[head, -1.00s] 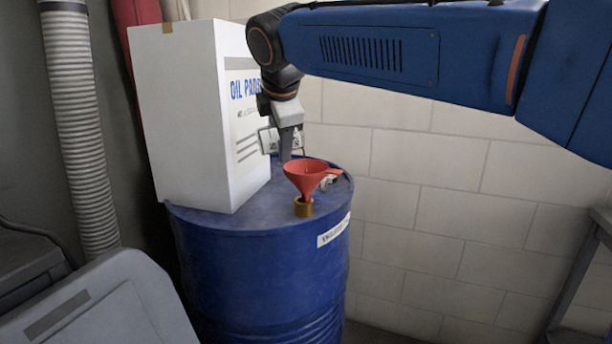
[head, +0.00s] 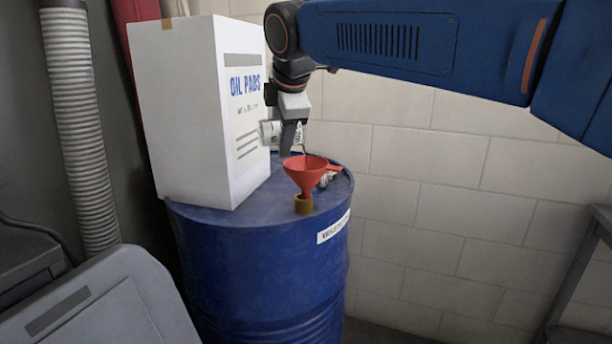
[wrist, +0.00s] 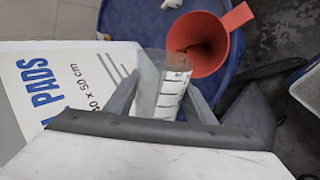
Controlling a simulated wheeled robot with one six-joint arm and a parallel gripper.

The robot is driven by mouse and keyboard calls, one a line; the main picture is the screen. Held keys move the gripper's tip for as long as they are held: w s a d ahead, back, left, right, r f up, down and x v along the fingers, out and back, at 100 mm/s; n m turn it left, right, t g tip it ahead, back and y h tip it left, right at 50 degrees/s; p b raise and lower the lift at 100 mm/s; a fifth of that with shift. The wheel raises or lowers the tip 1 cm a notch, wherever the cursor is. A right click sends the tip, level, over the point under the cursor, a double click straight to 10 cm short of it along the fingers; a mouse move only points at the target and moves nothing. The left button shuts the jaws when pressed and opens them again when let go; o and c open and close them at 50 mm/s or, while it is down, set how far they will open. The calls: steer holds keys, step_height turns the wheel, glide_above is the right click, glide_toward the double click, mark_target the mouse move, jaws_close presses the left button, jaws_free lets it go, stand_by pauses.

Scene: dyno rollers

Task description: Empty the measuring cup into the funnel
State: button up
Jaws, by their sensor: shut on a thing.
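The measuring cup (head: 267,133) is clear with white and dark markings and lies tipped on its side above the drum. My gripper (head: 289,140) is shut on it; in the wrist view the cup (wrist: 173,94) shows between the two fingers (wrist: 166,88). The red funnel (head: 305,175) stands upright in a brass fitting (head: 303,205) on the drum top. The cup's mouth is just above the funnel's rim, apart from it. A thin dark streak runs from the mouth into the funnel (wrist: 222,42), which looks dark inside. How much the cup holds is hidden.
A white oil pads box (head: 190,110) stands on the blue drum (head: 260,260), close to the left of the cup. A small metal item (head: 325,180) lies behind the funnel. A block wall (head: 440,190) is behind, and a grey hose (head: 75,130) hangs at the left.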

mark_target(298, 134)
steer(key=shift+d+r+y+p, duration=0.2)
steer(key=shift+y+p, duration=0.1)
steer(key=shift+y, duration=0.1)
steer(key=shift+w+d+f+m+g+y, duration=0.15)
steer(key=shift+d+m+g+y, duration=0.1)
steer(key=shift+y, duration=0.2)
steer(key=shift+d+f+m+g+y, duration=0.15)
steer(key=shift+m+y, duration=0.1)
steer(key=shift+y, duration=0.2)
steer(key=shift+w+d+r+m+y, duration=0.2)
steer(key=shift+d+m+y, duration=0.1)
steer(key=shift+y, duration=0.4)
steer(key=shift+d+f+m+g+y+p, duration=0.3)
steer(key=shift+f+m+g+y, duration=0.1)
steer(key=shift+f+y, duration=0.25)
steer(key=shift+w+d+r+m+g+y, duration=0.2)
steer(key=shift+d+m+y, duration=0.2)
steer(key=shift+y, duration=0.55)
steer(key=shift+w+d+r+m+g+y, duration=0.1)
steer(key=shift+w+d+r+m+y, duration=0.25)
steer(key=shift+y, duration=0.55)
steer(key=shift+s+f, duration=0.15)
steer(key=shift+s, duration=0.05)
steer(key=shift+p, duration=0.35)
